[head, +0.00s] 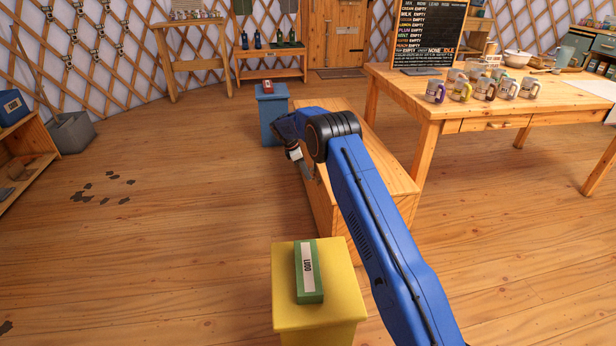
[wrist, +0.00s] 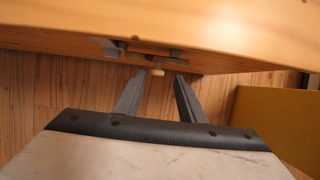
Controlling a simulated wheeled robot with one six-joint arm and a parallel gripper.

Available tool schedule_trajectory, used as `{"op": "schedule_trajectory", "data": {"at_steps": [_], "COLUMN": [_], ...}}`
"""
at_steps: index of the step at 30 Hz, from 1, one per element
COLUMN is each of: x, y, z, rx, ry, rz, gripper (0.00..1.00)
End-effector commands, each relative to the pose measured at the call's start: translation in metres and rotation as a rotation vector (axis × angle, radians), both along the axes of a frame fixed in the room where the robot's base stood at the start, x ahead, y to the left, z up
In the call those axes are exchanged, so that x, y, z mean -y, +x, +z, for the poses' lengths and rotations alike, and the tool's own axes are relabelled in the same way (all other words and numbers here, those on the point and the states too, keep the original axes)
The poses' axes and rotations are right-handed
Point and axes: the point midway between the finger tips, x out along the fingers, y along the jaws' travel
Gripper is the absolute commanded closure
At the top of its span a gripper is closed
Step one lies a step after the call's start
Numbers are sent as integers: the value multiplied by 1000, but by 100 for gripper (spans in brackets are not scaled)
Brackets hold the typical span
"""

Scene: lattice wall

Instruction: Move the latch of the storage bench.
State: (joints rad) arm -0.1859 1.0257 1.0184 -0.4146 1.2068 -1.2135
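The storage bench (head: 398,172) is a light wooden box in the middle of the floor, partly covered by my blue arm. In the wrist view its wooden edge (wrist: 220,25) runs across the top. The latch (wrist: 150,51) is a small wooden bar with dark metal pieces on the bench's side, and a pale knob (wrist: 157,72) shows just beside it. My gripper (wrist: 160,76) is open, with one fingertip on either side of the knob and gaps visible. In the head view my gripper is at the bench's left side, its fingers not clearly seen.
A yellow block (head: 318,325) bearing a green box (head: 316,285) stands at the bench's near end. A blue pedestal (head: 272,125) with a red item (head: 267,86) stands at the far end. A table (head: 455,120) with mugs is at right. The floor at left is largely clear.

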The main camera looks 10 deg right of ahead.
Motion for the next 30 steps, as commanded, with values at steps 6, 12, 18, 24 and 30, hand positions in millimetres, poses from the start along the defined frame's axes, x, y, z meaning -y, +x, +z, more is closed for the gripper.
{"op": "schedule_trajectory", "data": {"at_steps": [6,12,18,24,30], "x": [-19,-34,-47,-53,-55], "y": [1,1,0,0,-1], "z": [42,79,110,127,131], "rx": [3,3,1,0,-2], "ry": [1,2,1,0,0], "rz": [1,1,1,0,0], "gripper": [63,63,63,63,63]}}
